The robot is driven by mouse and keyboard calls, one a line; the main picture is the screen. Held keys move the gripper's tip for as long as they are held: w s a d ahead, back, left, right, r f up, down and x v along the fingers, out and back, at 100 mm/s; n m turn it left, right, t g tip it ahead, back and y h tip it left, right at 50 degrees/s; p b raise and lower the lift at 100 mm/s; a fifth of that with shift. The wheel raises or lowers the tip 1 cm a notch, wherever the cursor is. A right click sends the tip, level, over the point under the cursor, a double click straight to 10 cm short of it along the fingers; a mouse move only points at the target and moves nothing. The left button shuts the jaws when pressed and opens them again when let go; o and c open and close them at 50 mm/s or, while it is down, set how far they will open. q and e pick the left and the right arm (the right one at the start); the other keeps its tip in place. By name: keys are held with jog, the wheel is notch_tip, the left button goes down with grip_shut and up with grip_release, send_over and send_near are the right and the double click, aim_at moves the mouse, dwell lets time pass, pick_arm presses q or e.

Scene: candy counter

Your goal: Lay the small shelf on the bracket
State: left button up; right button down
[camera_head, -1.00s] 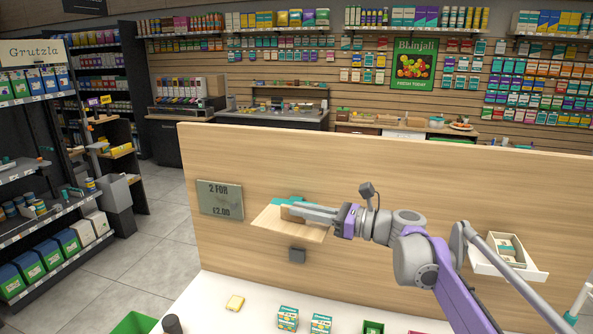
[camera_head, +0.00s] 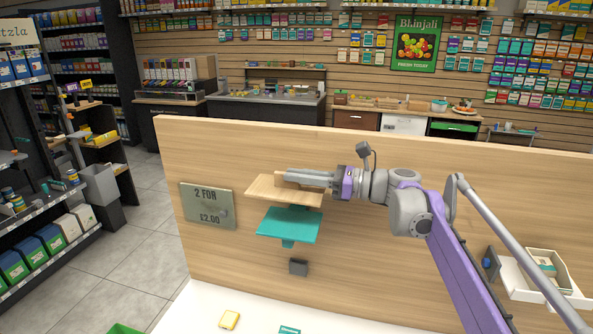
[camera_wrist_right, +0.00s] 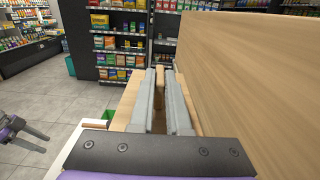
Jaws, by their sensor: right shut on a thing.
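The small shelf (camera_head: 263,189) is a light wooden board with an upright wooden block on it. My right gripper (camera_head: 289,178) is shut on that block and holds the board roughly level in front of the wooden panel. The block also shows between the fingers in the right wrist view (camera_wrist_right: 160,84). A teal flat-topped bracket (camera_head: 288,226) sits on the panel below the board, with a visible gap between them. My left gripper (camera_wrist_right: 32,138) shows only at the left edge of the right wrist view; its fingers are apart and empty.
A grey "2 FOR £2.00" sign (camera_head: 208,205) is left of the bracket. A small grey block (camera_head: 298,267) is on the panel below it. A white tray (camera_head: 520,285) with boxes is at the right. The white counter (camera_head: 190,310) holds a yellow packet (camera_head: 229,320).

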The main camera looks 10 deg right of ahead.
jog(key=shift+s+r, duration=0.15)
jog(key=shift+s, duration=0.3)
jog(key=shift+w+d+f, duration=0.1)
jog(key=shift+w+f, duration=0.05)
jog(key=shift+f, duration=0.25)
jog(key=shift+f+b, duration=0.55)
jog(key=shift+f, duration=0.65)
pick_arm(q)
jog(key=shift+s+f+b, duration=0.3)
jog(key=shift+s+f, duration=0.1)
jog(key=shift+f, duration=0.3)
jog(key=shift+s+f+b, duration=0.3)
jog(key=shift+s+f, duration=0.15)
jog(key=shift+f, duration=0.3)
jog(key=shift+s+f+b, duration=0.3)
jog(key=shift+s+f, duration=0.1)
jog(key=shift+f, duration=0.3)
pick_arm(e)
jog(key=shift+f, duration=2.2)
pick_arm(q)
jog(key=shift+f, duration=0.2)
pick_arm(e)
jog(key=shift+f, duration=0.3)
jog(key=c, duration=1.1)
grip_release()
